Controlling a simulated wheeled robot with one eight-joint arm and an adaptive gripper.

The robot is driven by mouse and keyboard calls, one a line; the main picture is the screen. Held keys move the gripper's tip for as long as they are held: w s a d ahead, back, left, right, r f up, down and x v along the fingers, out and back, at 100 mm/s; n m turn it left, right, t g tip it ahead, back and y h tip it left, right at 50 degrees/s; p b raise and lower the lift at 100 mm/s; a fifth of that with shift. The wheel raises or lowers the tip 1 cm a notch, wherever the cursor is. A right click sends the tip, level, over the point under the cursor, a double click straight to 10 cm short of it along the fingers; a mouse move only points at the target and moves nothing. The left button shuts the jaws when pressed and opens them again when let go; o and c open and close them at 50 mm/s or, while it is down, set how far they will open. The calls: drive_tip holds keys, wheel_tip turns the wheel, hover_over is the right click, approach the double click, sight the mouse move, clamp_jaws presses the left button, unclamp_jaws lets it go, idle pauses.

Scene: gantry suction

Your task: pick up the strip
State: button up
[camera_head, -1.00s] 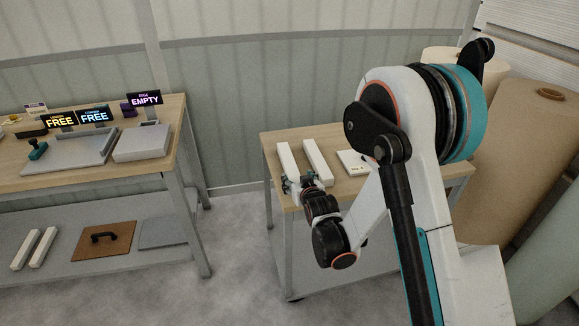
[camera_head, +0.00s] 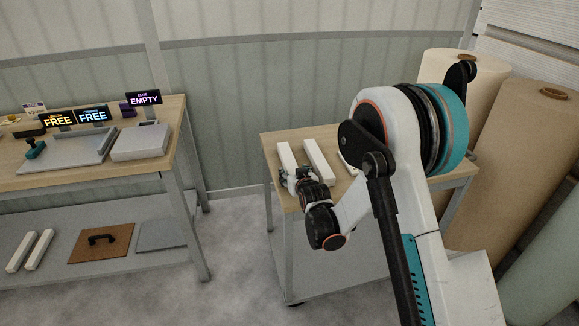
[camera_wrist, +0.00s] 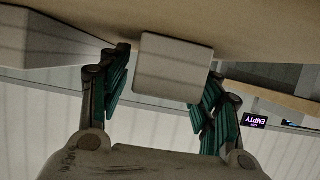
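Two long white strips lie side by side on the wooden-topped table (camera_head: 350,140) in the head view: a left strip (camera_head: 286,154) and a right strip (camera_head: 319,161). My gripper (camera_head: 294,177) is at the near end of the left strip. In the wrist view, the strip's pale end face (camera_wrist: 173,68) sits between the teal-padded fingers of my gripper (camera_wrist: 165,85). The fingers are apart, one on each side, with a visible gap at the left finger. Whether the right finger touches is unclear. The other strip (camera_wrist: 45,45) shows at the upper left there.
A white object (camera_head: 345,164) on the table is partly hidden by my arm. Large rolls (camera_head: 525,150) stand behind at the right. A second bench (camera_head: 150,178) with signs and grey trays is at the left; its lower shelf holds two more white strips (camera_head: 30,250) and a brown board (camera_head: 105,245).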

drive_tip(key=c, duration=1)
